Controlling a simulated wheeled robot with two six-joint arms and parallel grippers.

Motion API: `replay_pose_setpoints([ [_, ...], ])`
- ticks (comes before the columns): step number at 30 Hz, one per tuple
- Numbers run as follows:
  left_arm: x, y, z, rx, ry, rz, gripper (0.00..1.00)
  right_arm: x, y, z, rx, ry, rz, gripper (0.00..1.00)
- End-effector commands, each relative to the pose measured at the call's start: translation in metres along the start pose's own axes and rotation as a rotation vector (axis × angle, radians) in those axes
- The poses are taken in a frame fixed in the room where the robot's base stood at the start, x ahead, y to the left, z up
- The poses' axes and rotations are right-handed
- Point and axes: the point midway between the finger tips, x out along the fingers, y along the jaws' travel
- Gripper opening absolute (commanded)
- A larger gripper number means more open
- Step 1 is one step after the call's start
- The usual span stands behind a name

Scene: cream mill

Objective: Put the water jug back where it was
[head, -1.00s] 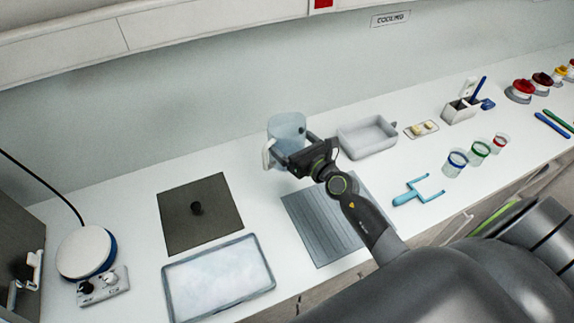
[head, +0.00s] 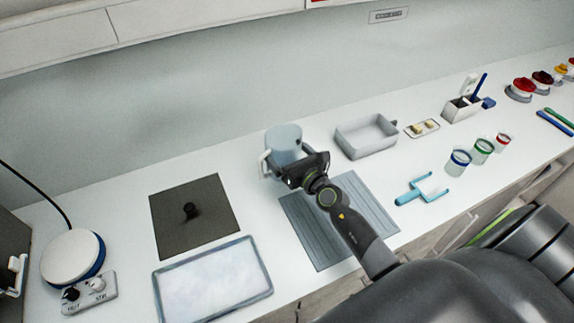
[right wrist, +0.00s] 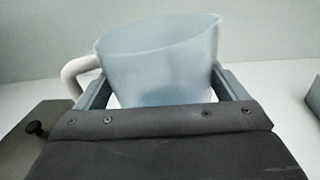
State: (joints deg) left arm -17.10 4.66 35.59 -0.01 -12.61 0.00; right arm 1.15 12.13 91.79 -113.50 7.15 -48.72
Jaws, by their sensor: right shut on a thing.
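The water jug (head: 284,138) is a translucent pale-blue vessel with a white handle on its left side. It is upright at the back of the bench, between the dark square mat and the grey tray. My right gripper (head: 291,163) is shut on it from the front. In the right wrist view the jug (right wrist: 160,62) stands between the two fingers (right wrist: 163,90), one on each side. The gripper's body hides its base, so I cannot tell whether it touches the bench. My left gripper is not in view.
The dark mat (head: 168,215) with a black knob is left of the jug. A white-filled tray (head: 160,300) and a ribbed grey mat (head: 310,243) lie in front. A grey tray (head: 366,150) stands close on the right. A hotplate (head: 70,255) is far left.

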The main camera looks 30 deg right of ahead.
Motion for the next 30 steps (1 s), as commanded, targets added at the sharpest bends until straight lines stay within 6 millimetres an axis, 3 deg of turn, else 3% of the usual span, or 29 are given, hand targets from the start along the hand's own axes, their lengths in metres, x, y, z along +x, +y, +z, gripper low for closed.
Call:
replay_pose_setpoints([
  [9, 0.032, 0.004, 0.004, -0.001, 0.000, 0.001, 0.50, 0.001, -0.003, -0.033, 0.000, -0.003, 0.000, 0.21],
  [21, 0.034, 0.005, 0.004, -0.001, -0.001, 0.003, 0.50, 0.001, -0.003, -0.035, 0.001, -0.003, 0.000, 0.21],
  [22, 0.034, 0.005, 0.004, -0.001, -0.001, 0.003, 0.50, 0.001, -0.003, -0.036, 0.001, 0.000, 0.000, 0.93],
  [24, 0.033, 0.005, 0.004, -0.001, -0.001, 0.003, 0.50, 0.001, -0.003, -0.035, 0.001, 0.000, 0.000, 1.00],
  [30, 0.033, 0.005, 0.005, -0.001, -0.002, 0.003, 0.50, 0.001, -0.003, -0.035, 0.001, 0.000, 0.000, 1.00],
])
